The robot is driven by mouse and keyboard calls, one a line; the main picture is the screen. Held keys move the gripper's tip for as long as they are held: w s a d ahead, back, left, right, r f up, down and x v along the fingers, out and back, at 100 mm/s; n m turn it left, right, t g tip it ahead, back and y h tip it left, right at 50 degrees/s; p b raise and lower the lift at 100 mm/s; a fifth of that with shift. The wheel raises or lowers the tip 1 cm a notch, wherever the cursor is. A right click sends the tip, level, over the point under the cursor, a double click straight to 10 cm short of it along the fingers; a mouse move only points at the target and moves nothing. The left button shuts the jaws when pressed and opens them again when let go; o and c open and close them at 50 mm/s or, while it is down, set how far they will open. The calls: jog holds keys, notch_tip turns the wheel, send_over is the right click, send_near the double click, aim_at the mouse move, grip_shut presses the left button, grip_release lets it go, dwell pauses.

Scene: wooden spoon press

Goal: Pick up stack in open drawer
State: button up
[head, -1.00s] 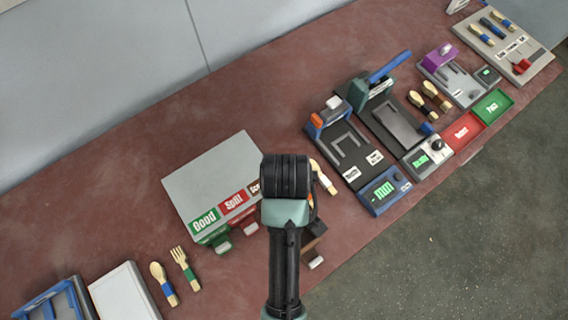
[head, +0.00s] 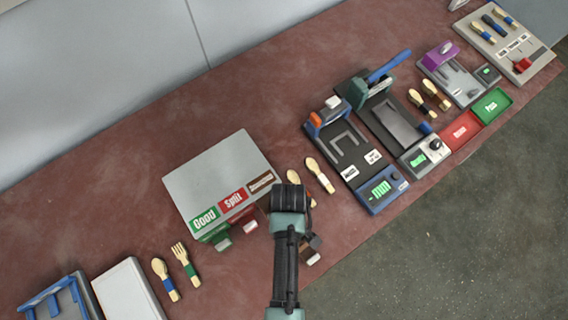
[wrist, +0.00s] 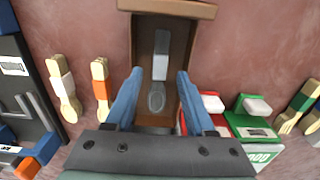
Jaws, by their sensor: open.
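An open brown drawer (wrist: 141,55) lies below my gripper in the wrist view. In it lies a grey, spoon-shaped stack (wrist: 157,96) with a paler band around the handle; I cannot tell how many pieces it has. My gripper (wrist: 158,74) is open, its blue fingers on either side of the stack, apparently above it; contact cannot be judged. In the head view my arm hides most of the drawer, and only its front end (head: 311,257) shows. The grey cabinet (head: 215,170) has green "Good", red "Split" and brown labels.
Beside the drawer lie a white-banded spoon (wrist: 64,88) and an orange-banded one (wrist: 101,88). The red drawer (wrist: 208,123) and green drawer (wrist: 252,127) are on the other side. A dark press (head: 345,150) stands farther right. The floor edge is close to the drawer front.

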jog(key=shift+w+f, duration=0.1)
jog(key=shift+f, duration=0.85)
grip_shut()
